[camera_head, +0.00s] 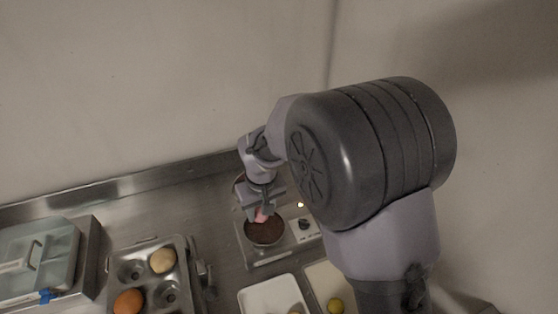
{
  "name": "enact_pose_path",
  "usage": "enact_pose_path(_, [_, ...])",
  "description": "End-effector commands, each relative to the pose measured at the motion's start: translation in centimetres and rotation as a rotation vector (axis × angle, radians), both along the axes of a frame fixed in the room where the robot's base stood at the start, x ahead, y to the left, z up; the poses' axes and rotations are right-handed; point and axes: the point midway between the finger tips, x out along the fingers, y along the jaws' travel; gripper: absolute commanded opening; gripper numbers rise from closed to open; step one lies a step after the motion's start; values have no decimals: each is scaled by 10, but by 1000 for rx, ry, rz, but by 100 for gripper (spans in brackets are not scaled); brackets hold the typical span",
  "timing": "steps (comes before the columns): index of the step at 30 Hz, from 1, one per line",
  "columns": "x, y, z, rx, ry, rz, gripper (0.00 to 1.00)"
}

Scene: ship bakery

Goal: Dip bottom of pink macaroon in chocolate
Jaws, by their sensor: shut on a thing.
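The pink macaroon (261,216) is small in the camera_head view and held between the fingers of my gripper (260,212). My gripper is shut on it and points down. The macaroon is over the far part of a round pot of dark brown chocolate (265,232). I cannot tell whether its bottom touches the chocolate. The pot sits on a metal warmer (270,255) with a control knob at its right. My arm covers much of the right side of the view.
A muffin tin (148,258) with a pale ball and an orange ball stands left of the warmer. A white tray (262,297) and a board (318,275) with a yellow-green item lie in front. A lidded box (38,255) is far left. A wall rises behind the metal counter.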

Motion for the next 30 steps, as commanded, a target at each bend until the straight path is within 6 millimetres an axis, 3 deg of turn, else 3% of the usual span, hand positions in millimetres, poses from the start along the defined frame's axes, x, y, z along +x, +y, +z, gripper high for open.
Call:
enact_pose_path(6, [19,6,-9,-1,0,13,20])
enact_pose_path(14, [18,6,-28,-2,1,13,20])
enact_pose_path(30, [18,6,-88,-2,1,13,20])
